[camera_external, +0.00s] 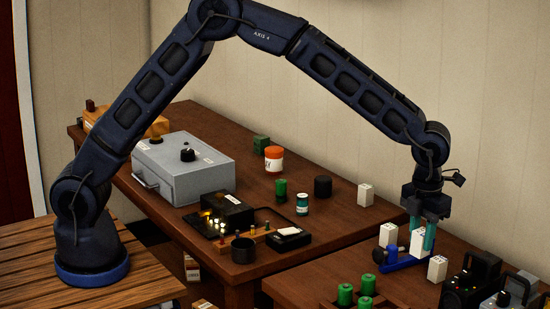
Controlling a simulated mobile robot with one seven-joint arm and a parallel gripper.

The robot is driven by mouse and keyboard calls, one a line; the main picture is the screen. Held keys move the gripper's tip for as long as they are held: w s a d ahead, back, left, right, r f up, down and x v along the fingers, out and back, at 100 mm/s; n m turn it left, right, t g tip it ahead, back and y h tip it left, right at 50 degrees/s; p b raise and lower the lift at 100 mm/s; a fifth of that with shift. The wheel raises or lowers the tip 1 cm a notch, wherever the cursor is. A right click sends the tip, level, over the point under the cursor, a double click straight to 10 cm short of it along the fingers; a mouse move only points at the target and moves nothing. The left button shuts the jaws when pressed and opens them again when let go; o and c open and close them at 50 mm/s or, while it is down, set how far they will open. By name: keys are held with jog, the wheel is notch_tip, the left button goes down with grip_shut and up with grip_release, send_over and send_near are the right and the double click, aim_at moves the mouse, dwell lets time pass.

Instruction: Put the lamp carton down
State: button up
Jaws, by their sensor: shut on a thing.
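My gripper (423,238) points down over the right-hand table, its teal fingers shut on a small white carton, taken as the lamp carton (417,247). The carton looks upright, with a dark mark near its top. It is just above or touching a blue fixture (405,264); I cannot tell which. Similar white cartons stand close by: one (388,235) behind to the left, and one (437,269) in front to the right. Another white carton (366,194) stands farther back on the long table.
Several green cylinders (345,294) stand at the near edge of the right-hand table. Dark devices (470,280) crowd its right side. The long table holds a grey metal box (183,167), an orange-lidded jar (274,158) and a black cylinder (323,187). Bare tabletop (320,283) lies left of the fixture.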

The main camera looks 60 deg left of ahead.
notch_tip(320, 180, down, 12)
jog(key=shift+r, duration=0.25)
dwell(0.3)
jog(key=shift+f, duration=0.15)
jog(key=o, duration=0.9)
jog(key=shift+o, duration=0.2)
